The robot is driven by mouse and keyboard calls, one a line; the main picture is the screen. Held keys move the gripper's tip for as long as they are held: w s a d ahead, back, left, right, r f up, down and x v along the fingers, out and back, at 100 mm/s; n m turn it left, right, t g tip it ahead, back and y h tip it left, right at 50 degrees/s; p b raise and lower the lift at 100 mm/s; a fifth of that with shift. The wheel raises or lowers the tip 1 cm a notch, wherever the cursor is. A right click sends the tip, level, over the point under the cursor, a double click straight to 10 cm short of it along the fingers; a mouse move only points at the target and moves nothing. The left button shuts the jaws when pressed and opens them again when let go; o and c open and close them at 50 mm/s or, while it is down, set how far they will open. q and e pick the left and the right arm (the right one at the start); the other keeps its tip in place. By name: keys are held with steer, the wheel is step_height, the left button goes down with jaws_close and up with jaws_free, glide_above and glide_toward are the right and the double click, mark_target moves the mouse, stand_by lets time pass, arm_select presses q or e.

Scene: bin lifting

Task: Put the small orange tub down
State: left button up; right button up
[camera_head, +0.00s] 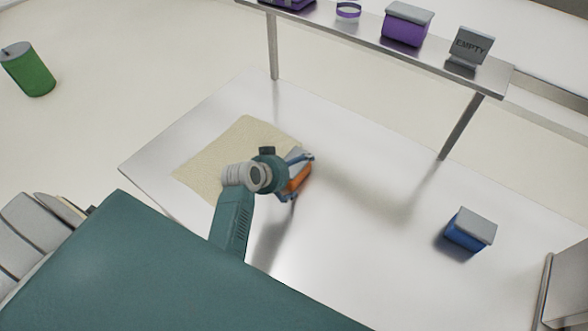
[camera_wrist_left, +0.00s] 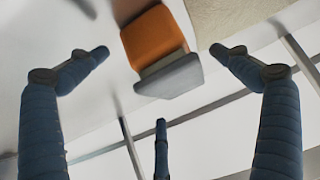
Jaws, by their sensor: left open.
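The small orange tub (camera_head: 299,179) with a grey lid is at the right edge of the beige mat on the table, partly hidden by my left gripper (camera_head: 302,173). In the left wrist view the tub (camera_wrist_left: 155,40) lies between the spread fingers of the left gripper (camera_wrist_left: 162,52), with a gap on both sides. The left gripper is open and holds nothing. The tub looks to be on the table, though its underside is hidden. My right gripper is not in view.
The beige mat (camera_head: 225,150) lies left of the tub. A blue tub (camera_head: 468,231) with a grey lid stands at the table's right. A raised shelf (camera_head: 370,38) at the back bears a purple tub (camera_head: 406,25) and an EMPTY sign (camera_head: 471,46). A green bin (camera_head: 28,70) stands on the floor.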

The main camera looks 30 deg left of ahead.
arm_select(q)
steer(key=shift+x, duration=1.35)
